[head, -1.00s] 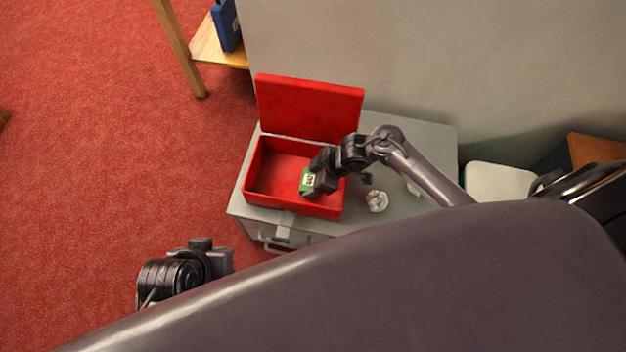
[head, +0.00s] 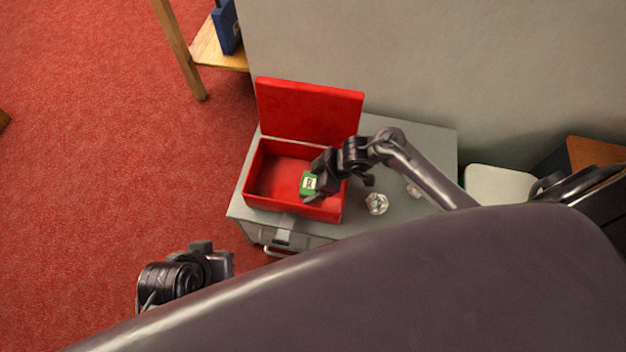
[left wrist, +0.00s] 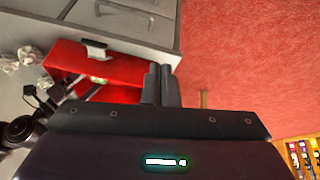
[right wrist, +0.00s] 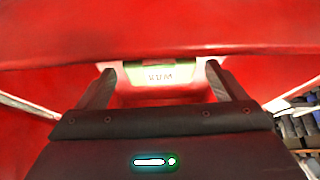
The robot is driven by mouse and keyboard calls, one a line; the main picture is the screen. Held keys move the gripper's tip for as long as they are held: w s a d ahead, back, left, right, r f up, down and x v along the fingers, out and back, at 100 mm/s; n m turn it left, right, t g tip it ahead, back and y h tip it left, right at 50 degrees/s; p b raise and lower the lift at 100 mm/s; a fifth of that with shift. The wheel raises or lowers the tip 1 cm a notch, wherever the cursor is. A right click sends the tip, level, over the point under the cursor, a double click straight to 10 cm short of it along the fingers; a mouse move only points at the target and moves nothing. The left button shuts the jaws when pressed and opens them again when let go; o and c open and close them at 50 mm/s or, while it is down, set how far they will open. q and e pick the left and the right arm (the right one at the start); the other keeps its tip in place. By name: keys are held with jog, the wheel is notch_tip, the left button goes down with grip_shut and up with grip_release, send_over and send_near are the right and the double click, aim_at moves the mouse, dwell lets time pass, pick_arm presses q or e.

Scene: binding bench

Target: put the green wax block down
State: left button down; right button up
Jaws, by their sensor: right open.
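The green wax block (head: 309,183), with a pale label, is inside the open red box (head: 262,204), toward its right side. My right gripper (head: 315,183) is open around the block. In the right wrist view the block (right wrist: 155,74) shows between the spread fingertips (right wrist: 162,82); I cannot tell whether either finger touches it. The block's underside is hidden, so its contact with the box floor does not show. My left gripper (head: 226,263) is low at the left, away from the box. Its fingers (left wrist: 161,85) are together and empty in the left wrist view.
The red box stands on a grey cabinet (head: 420,150), its lid (head: 310,110) raised at the back. A clear faceted object (head: 376,203) stands right of the box, beneath my right arm. A wooden shelf (head: 215,50) is at the back left. The left of the box interior is empty.

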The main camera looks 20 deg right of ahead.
jog(key=p+v, duration=0.4)
jog(key=v, duration=0.7)
pick_arm(q)
jog(key=s+a+r+n+g+y, duration=0.1)
jog(key=s+a+g+y, duration=0.1)
jog(key=a, duration=0.3)
jog(key=shift+a+r+g, duration=0.25)
jog(key=shift+r+g, duration=0.05)
jog(key=shift+g, duration=0.2)
pick_arm(e)
jog(key=s+a+r+m+g+h, duration=0.1)
jog(key=s+a+r+m+h, duration=0.1)
jog(key=s+m, duration=0.2)
jog(key=s+a+r+m+g+h, duration=0.1)
jog(key=s+a+r+m+h, duration=0.1)
jog(key=s, duration=0.7)
jog(key=shift+a+m, duration=0.5)
jog(key=shift+m, duration=0.6)
pick_arm(q)
jog(key=shift+s, duration=0.15)
pick_arm(e)
jog(key=shift+s, duration=0.15)
